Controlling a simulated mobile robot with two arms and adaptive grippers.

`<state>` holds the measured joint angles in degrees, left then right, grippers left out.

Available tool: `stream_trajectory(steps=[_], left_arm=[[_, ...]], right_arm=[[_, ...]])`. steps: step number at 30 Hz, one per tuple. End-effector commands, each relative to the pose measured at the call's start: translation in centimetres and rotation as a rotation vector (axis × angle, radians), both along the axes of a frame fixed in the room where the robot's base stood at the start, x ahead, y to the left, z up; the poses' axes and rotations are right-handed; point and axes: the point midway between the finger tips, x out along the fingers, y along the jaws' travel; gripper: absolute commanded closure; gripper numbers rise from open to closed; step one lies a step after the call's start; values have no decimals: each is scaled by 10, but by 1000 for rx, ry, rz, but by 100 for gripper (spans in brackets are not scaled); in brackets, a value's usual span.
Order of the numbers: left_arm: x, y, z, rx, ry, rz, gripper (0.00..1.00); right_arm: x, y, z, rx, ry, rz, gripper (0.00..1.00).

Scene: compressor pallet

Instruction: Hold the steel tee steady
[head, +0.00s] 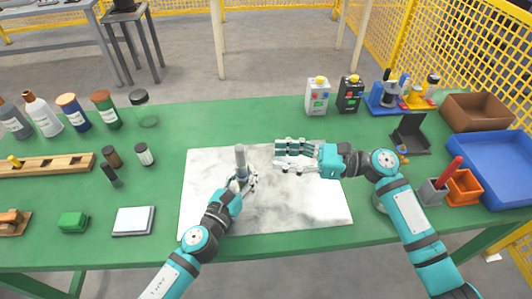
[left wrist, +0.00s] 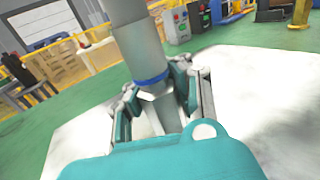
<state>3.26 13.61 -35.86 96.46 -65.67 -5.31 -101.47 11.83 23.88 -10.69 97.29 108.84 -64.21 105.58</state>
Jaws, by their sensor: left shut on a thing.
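The steel tee (head: 240,160) is a grey metal cylinder standing upright over the white marbled mat (head: 310,208). In the left wrist view the tee (left wrist: 138,45) is large and close, with a blue ring around its lower part. My left gripper (head: 241,183) is shut on the tee at its lower end, with fingers on both sides; the fingers hide part of its base. My right gripper (head: 277,156) is to the right of the tee, above the mat, pointing left and apart from the tee.
Several bottles (head: 72,112) and jars stand at the left, near a wooden rack (head: 50,164). A green block (head: 73,222) and a white pad (head: 134,221) lie front left. Two switch boxes (head: 317,97) (head: 350,94) stand behind. Brown (head: 478,110) and blue bins (head: 495,165) are at right.

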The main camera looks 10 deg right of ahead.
Motion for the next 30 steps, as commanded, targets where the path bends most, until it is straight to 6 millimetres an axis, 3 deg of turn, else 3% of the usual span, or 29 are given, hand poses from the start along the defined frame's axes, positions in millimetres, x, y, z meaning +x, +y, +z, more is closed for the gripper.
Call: stream_trajectory(steps=[14, 15, 23, 30], left_arm=[[0, 0, -1, 1, 1, -1, 100], [0, 0, -1, 0, 1, -1, 91], [0, 0, 0, 1, 1, -1, 57], [0, 0, 0, 0, 0, -1, 54]], right_arm=[[-2, -5, 0, 0, 0, 1, 65], [-2, -5, 0, 0, 0, 1, 65], [-1, -5, 0, 0, 0, 1, 65], [-1, -5, 0, 0, 0, 1, 65]])
